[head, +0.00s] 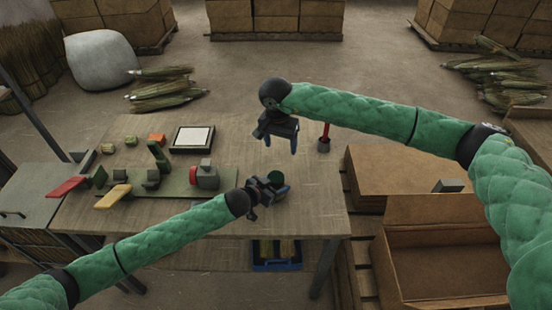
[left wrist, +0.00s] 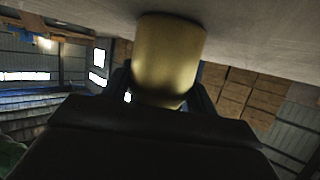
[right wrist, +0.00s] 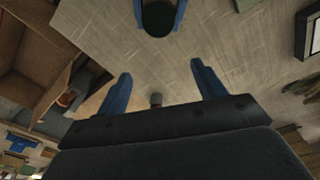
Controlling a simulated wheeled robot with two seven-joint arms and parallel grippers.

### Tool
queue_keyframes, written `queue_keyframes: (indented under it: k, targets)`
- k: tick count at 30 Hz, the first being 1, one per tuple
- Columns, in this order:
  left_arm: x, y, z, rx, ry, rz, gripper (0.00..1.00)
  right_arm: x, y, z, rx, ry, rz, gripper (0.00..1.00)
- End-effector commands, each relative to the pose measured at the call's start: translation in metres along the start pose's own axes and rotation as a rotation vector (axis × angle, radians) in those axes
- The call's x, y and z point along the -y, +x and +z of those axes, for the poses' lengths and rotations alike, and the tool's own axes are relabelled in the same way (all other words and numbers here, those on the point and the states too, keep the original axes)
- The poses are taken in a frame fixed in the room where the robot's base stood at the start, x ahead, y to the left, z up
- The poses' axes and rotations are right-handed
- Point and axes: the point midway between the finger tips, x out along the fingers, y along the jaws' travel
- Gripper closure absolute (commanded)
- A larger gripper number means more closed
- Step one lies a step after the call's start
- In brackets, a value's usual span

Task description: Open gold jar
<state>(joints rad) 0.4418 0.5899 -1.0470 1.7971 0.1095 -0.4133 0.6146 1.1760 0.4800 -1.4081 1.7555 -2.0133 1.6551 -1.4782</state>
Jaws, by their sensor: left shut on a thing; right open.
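The gold jar (left wrist: 170,58) shows as a plain gold cylinder in the left wrist view, held between the fingers of my left gripper (head: 273,186). In the head view its dark green lid (head: 277,177) faces up, above the table's right part. The lid also shows at the top of the right wrist view (right wrist: 157,18), between the left gripper's blue fingers. My right gripper (head: 281,145) is open and empty, pointing down, above and behind the jar in the head view. Its blue fingers are spread apart in the right wrist view and clear of the lid.
The wooden table (head: 290,220) has bare room around the jar. A green board (head: 225,180) with a grey-and-red device (head: 205,174) lies left of it. A framed tray (head: 192,138) is behind. A red-handled tool (head: 325,136) stands at the right edge. An open cardboard box (head: 440,272) is at right.

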Motion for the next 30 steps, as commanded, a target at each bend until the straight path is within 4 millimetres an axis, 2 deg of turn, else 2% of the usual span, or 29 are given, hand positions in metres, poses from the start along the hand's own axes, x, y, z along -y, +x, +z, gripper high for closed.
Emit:
queue_keyframes:
  k: [11, 30]
  targets:
    - [0.000, 0.000, 0.000, 0.000, 0.000, 0.000, 1.00, -0.003, 0.007, 0.004, 0.005, 0.403, 0.013, 0.31]
    - [0.000, 0.000, 0.000, 0.000, 0.000, 0.000, 1.00, -0.006, 0.026, 0.017, 0.027, 1.312, 0.043, 0.31]
